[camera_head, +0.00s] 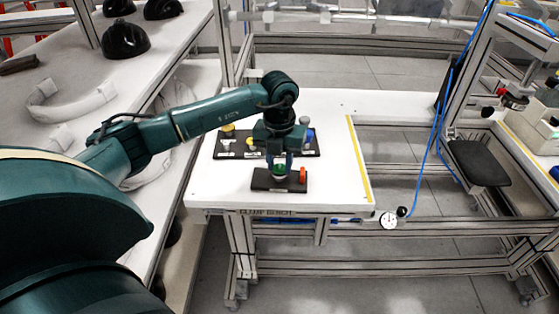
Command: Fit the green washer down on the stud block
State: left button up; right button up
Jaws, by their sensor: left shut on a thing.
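The green washer (279,169) is between the fingertips of my left gripper (279,166), which points down and is shut on it. The washer is over the middle of the dark stud block (263,182), near the front of the white table. I cannot tell whether it touches the block or is a little above it. An orange-red upright piece (303,174) stands at the block's right end. Any stud under the washer is hidden. My right gripper is not in view.
A dark tray (230,150) with yellow and blue pieces lies behind the block, partly covered by my left arm. The white table (335,150) is bare to the right, up to a yellow strip (358,158). Black helmet shells (125,40) sit on the left bench.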

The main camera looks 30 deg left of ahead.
aim_at(280, 165)
pick_arm(q)
jog(key=o, duration=1)
jog(key=shift+f, duration=0.1)
notch_tip(280, 165, up, 3)
jog(key=shift+w, duration=0.1)
notch_tip(280, 165, up, 10)
jog(key=shift+r+b, duration=0.1)
jog(key=shift+b, duration=0.2)
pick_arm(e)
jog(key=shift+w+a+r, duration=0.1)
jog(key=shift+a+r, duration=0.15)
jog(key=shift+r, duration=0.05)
